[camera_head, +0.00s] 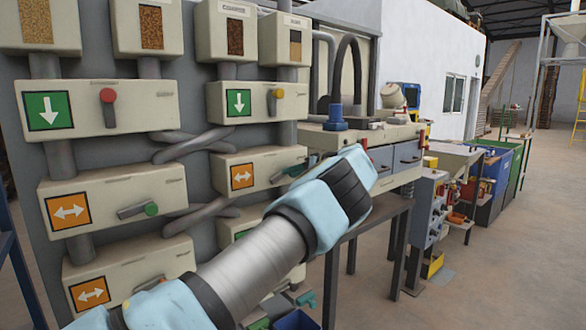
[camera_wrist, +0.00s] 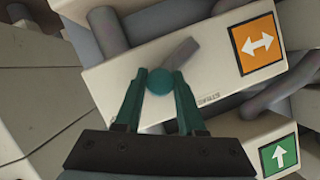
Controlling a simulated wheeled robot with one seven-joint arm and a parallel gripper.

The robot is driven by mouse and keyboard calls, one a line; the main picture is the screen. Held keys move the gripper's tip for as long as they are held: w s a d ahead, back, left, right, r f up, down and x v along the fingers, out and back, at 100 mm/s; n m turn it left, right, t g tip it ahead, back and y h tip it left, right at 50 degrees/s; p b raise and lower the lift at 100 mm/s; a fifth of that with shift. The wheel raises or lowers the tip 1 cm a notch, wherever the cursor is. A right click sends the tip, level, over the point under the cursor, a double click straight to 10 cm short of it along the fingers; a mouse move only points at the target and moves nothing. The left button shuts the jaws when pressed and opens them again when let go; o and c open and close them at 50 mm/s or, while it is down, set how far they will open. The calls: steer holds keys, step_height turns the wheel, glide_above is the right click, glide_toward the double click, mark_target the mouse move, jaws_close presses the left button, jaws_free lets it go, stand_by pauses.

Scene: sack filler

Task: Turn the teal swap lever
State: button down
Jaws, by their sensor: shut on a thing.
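In the wrist view, the teal swap lever has a round teal knob (camera_wrist: 160,83) and a short grey arm (camera_wrist: 181,54) slanting up and right from it. It is mounted on a cream box (camera_wrist: 140,75) with an orange double-arrow sign (camera_wrist: 257,43). My gripper (camera_wrist: 161,80) has its two teal fingers on either side of the knob, shut on it.
The head view shows cream boxes with a red-knobbed lever (camera_head: 108,96), a yellow-knobbed lever (camera_head: 277,94) and a green-knobbed lever (camera_head: 150,209). Grey pipes (camera_head: 195,145) link the boxes. A bench (camera_head: 365,135) stands to the right. Open floor (camera_head: 510,270) lies further right.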

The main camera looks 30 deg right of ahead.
steer(key=shift+w+f+m+y+p, duration=0.25)
steer(key=shift+f+m+y+p, duration=0.1)
steer(key=shift+f+m+y, duration=0.55)
steer(key=c, duration=0.5)
jaws_free()
steer(key=shift+s+d, duration=0.1)
steer(key=shift+s+d+r, duration=0.1)
steer(key=shift+s, duration=0.1)
steer(key=b+v, duration=0.3)
steer(key=v, duration=0.7)
steer(key=shift+s, duration=0.1)
